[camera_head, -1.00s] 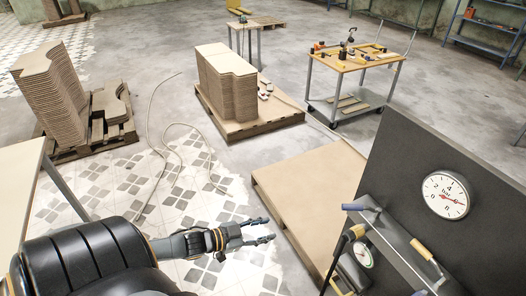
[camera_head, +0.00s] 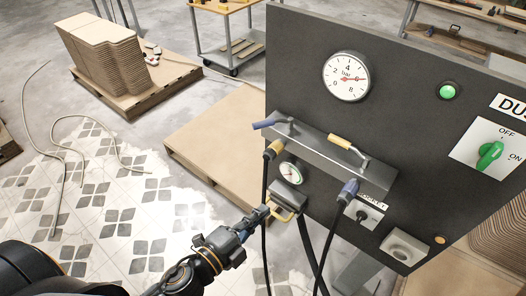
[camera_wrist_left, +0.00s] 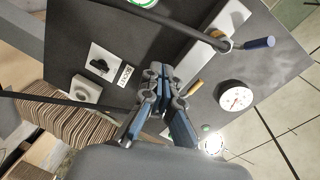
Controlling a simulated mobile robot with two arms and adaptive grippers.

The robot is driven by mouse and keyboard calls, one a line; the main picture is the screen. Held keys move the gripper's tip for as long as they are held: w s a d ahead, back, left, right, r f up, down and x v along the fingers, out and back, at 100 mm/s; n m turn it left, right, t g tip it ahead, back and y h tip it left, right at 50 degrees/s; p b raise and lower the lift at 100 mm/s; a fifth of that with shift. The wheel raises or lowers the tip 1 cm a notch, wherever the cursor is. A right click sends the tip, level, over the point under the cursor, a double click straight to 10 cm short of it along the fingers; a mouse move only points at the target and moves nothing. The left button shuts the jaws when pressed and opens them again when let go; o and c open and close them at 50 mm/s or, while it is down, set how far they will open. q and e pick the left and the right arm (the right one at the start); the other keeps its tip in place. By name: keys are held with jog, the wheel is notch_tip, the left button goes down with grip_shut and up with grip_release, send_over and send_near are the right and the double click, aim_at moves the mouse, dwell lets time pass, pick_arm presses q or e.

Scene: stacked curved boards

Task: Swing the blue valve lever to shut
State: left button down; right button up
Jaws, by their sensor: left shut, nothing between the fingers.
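The blue valve lever (camera_head: 268,124) sits at the upper left end of a grey metal box (camera_head: 318,145) on the dark panel. Its blue grip points left, past the panel's edge. In the left wrist view, the blue grip (camera_wrist_left: 258,43) is at the upper right, apart from the fingers. My left gripper (camera_head: 264,211) is shut and empty, below the lever and in front of the panel's lower left part. Its closed fingers (camera_wrist_left: 160,75) fill the middle of the left wrist view. My right gripper is not in view.
A yellow-grip lever (camera_head: 346,144) is on the same box. A bar gauge (camera_head: 346,76), a small gauge (camera_head: 291,173) and a green knob (camera_head: 490,155) are on the panel (camera_head: 420,130). A pallet (camera_head: 215,130) stands behind.

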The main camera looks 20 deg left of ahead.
pick_arm(q)
notch_tip(320, 180, up, 9)
jog(key=a+m+t+y+b, duration=0.1)
jog(key=a+t+y+b, duration=0.1)
jog(key=t+y+b, duration=0.15)
jog(key=p, duration=0.7)
send_near(271, 125)
jog(key=shift+t+y, duration=0.25)
jog(key=shift+t, duration=0.1)
jog(key=w+d, duration=0.2)
jog(key=d, duration=0.1)
jog(key=shift+w+d+f, duration=0.1)
jog(key=shift+w+d, duration=0.1)
jog(key=w+a, duration=0.1)
jog(key=w+a+p, duration=0.1)
jog(key=shift+w, duration=0.4)
jog(key=shift+w+a+p, duration=0.25)
jog(key=shift+p, duration=0.05)
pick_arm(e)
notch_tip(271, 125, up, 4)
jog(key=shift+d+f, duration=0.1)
pick_arm(q)
jog(key=shift+m, duration=0.3)
